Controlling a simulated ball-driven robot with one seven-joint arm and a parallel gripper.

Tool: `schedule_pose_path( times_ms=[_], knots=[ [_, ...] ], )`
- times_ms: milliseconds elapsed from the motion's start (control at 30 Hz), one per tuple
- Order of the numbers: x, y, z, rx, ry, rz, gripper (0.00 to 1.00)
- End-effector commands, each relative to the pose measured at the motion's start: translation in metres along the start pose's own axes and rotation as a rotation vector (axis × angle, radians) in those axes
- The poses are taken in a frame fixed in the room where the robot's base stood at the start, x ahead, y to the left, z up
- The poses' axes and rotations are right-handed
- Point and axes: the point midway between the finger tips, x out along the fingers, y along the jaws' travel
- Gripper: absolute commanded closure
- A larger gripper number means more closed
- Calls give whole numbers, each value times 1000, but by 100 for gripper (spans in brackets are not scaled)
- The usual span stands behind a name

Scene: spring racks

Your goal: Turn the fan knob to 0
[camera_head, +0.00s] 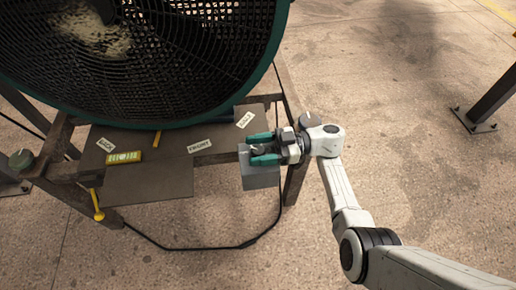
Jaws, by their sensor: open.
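The large fan (150,60) with a teal rim and dark grille fills the upper left. A grey control box (262,180) is at the right end of the stand below it. A small knob (258,149) appears on top of the box, mostly hidden. My gripper (262,149) reaches in from the right, with its two teal fingers apart over the box top, one on each side of the knob. I cannot tell whether the fingers touch it. The knob's setting and any markings are too small to read.
The stand's dark board (150,185) carries several paper labels (200,146) and a yellow device (124,157). A yellow-handled item (97,206) hangs at its front left. A black cable (200,248) loops below. A metal post (484,105) stands at right; the floor between is clear.

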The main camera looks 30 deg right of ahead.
Motion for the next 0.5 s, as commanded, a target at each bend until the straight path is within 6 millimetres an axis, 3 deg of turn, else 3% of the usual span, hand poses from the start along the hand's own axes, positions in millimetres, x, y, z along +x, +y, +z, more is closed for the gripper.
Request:
schedule_pose_path(
  times_ms=[233, 500],
  knots=[
    [-14, 1, 0, 0, 0, 2, 37],
    [-66, 1, 1, -1, 0, 5, 37]
  ],
)
